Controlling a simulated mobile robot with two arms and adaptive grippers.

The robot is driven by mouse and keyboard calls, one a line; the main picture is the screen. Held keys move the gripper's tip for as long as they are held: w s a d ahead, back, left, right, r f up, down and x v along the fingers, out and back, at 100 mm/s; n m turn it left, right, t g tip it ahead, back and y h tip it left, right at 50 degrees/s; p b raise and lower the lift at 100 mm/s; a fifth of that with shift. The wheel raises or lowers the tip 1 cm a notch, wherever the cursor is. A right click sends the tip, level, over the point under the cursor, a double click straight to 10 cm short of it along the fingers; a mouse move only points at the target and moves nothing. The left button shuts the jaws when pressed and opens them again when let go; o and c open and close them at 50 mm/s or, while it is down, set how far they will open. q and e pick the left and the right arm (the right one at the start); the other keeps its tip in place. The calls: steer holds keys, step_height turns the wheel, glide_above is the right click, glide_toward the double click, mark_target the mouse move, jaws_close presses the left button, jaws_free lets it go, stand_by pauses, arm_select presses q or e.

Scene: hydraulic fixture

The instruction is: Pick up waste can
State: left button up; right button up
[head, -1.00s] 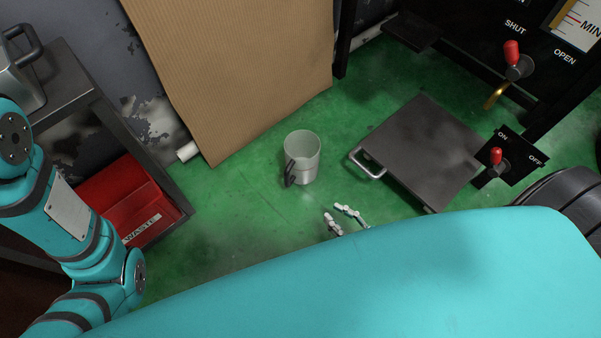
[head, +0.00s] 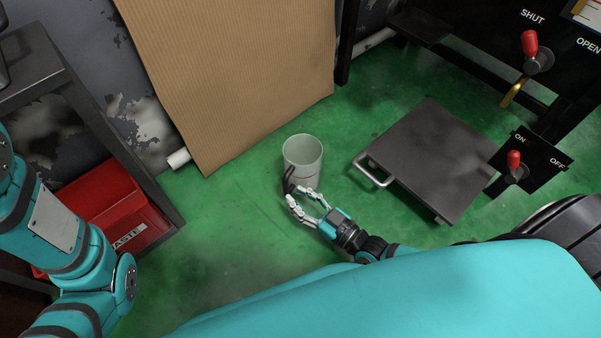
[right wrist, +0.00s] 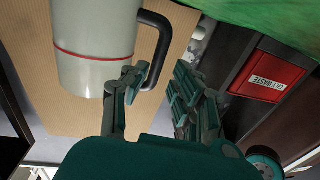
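A pale grey can (head: 303,158) with a dark looped handle (head: 287,181) stands upright on the green floor. In the right wrist view the can (right wrist: 92,62) has a red line around it, and its black handle (right wrist: 165,45) shows ahead of the fingers. My right gripper (head: 298,197) is open beside the handle. In the right wrist view the fingers (right wrist: 156,76) are spread to either side of the handle's lower part; contact cannot be told. A red bin (head: 105,205) labelled WASTE is at the left. My left gripper is out of the picture.
A brown cardboard sheet (head: 235,75) leans behind the can. A dark metal platform with a handle (head: 430,155) is to the right, near red-tipped levers (head: 513,160). A dark shelf (head: 85,110) stands at the left. Green floor (head: 220,235) is free in front of the can.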

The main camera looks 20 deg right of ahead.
mark_target(288, 189)
steer(key=b+x, duration=0.3)
steer(key=x, duration=0.1)
steer(key=shift+w+b, duration=0.15)
steer(key=shift+b, duration=0.15)
steer(key=shift+w+a, duration=0.1)
steer(key=shift+w, duration=0.2)
steer(key=shift+r, duration=0.2)
jaws_close()
